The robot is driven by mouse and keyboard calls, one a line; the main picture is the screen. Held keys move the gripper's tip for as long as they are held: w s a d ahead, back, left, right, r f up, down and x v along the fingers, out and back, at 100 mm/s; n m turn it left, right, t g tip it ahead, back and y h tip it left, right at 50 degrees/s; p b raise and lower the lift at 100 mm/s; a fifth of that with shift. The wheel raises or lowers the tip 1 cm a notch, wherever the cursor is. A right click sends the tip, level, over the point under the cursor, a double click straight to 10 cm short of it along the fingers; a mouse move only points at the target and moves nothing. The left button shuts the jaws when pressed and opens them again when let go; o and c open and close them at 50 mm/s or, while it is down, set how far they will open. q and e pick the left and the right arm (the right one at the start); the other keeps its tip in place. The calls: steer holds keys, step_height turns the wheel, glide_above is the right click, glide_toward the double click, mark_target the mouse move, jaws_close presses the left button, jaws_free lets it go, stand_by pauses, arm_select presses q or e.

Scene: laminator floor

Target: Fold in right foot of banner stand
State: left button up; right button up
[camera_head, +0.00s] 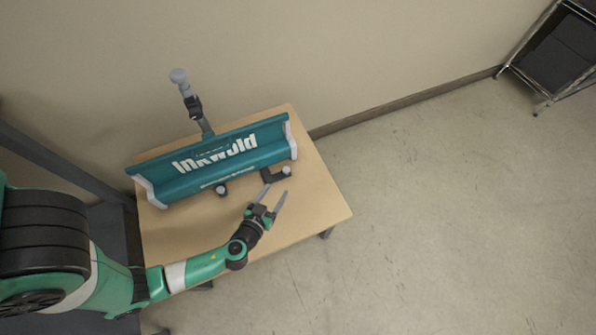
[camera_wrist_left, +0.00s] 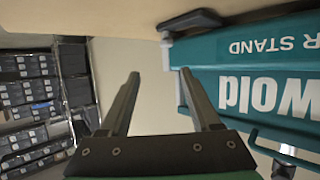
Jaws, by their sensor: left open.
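The banner stand is a long teal case (camera_head: 217,165) with white lettering and white end caps, lying on a wooden table. Its right foot (camera_head: 268,177) is a short black bar with a pale round tip, sticking out from the case's front near the right end. A left foot (camera_head: 222,190) shows only its pale tip below the case. My left gripper (camera_head: 275,191) is open and empty, just in front of the right foot. In the left wrist view, the open fingers (camera_wrist_left: 160,73) point towards the case's end, and a black foot-like bar (camera_wrist_left: 192,19) shows above the right finger. Contact is unclear.
The wooden table (camera_head: 315,200) has bare room at right and front. A post with a grey round end (camera_head: 179,76) and black collar rises behind the case. A wall stands behind. A wire shelf (camera_head: 560,50) with dark bins is far right; the floor between is clear.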

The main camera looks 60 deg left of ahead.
mark_target(285, 171)
arm_select(q)
steer(key=shift+s+a+f, duration=0.1)
steer(key=shift+s+f, duration=0.1)
steer(key=shift+s, duration=0.25)
steer(key=shift+s+a+f, duration=0.1)
steer(key=shift+s+f, duration=0.05)
steer(key=shift+s, duration=0.25)
steer(key=shift+w+a+f+g, duration=0.25)
steer(key=shift+w+g, duration=0.05)
steer(key=shift+w, duration=0.15)
steer(key=b+x, duration=0.2)
steer(key=x, duration=0.8)
steer(key=shift+w+a, duration=0.25)
steer(key=shift+w, duration=0.05)
steer(key=shift+r, duration=0.1)
jaws_close()
